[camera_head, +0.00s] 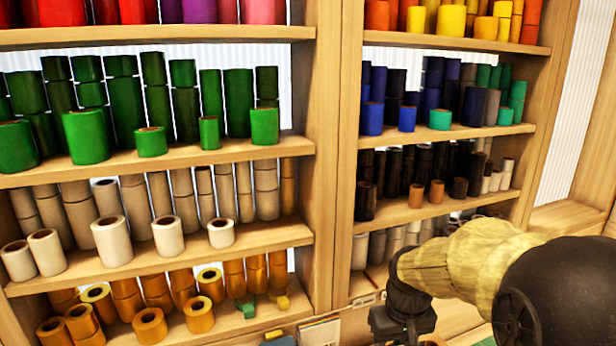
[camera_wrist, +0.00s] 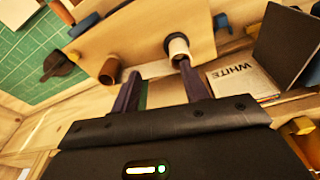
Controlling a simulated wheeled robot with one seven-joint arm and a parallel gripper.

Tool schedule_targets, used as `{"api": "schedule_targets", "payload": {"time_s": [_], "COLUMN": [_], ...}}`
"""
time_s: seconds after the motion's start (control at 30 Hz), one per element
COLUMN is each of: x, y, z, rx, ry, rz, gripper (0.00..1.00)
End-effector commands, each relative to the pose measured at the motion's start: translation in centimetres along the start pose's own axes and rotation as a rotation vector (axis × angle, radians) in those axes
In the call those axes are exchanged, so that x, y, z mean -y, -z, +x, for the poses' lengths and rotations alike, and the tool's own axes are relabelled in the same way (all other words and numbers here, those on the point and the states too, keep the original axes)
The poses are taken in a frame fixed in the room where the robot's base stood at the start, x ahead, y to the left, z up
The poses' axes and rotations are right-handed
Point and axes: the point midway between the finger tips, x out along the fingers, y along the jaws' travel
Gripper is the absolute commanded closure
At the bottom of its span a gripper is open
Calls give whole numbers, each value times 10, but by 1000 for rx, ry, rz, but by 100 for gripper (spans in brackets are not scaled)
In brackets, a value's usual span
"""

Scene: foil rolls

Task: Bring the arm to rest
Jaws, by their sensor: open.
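My gripper (camera_wrist: 159,66) is open in the wrist view, its two dark fingers spread apart with no object clasped between them. A brown roll (camera_wrist: 109,70) lies beyond and left of the left fingertip. A white roll with a dark end (camera_wrist: 178,48) shows just beyond the right fingertip; whether they touch I cannot tell. In the head view my arm reaches in from the lower right, in front of the right shelf unit. The dark wrist end (camera_head: 402,312) is near the bottom edge; the fingers are not clear there.
Shelves hold green rolls (camera_head: 127,108), cream rolls (camera_head: 112,240), gold rolls (camera_head: 150,326) and blue rolls (camera_head: 372,118). A wooden upright (camera_head: 325,150) divides them. The wrist view shows a green cutting mat (camera_wrist: 35,60), a box marked WHITE (camera_wrist: 238,80) and a dark panel (camera_wrist: 285,45).

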Motion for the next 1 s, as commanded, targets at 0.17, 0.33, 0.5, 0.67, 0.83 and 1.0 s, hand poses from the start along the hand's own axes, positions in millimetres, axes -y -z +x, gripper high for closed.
{"api": "schedule_targets", "payload": {"time_s": [0.17,0.33,0.5,0.67,0.83,1.0], "x": [18,27,30,29,29,29], "y": [-53,-91,-100,-100,-100,-100], "z": [28,44,48,48,48,48], "rx": [-38,-71,-81,-81,-81,-80], "ry": [2,5,6,6,6,6], "rz": [69,123,140,139,138,138], "gripper": [55,55,55,55,55,55]}}
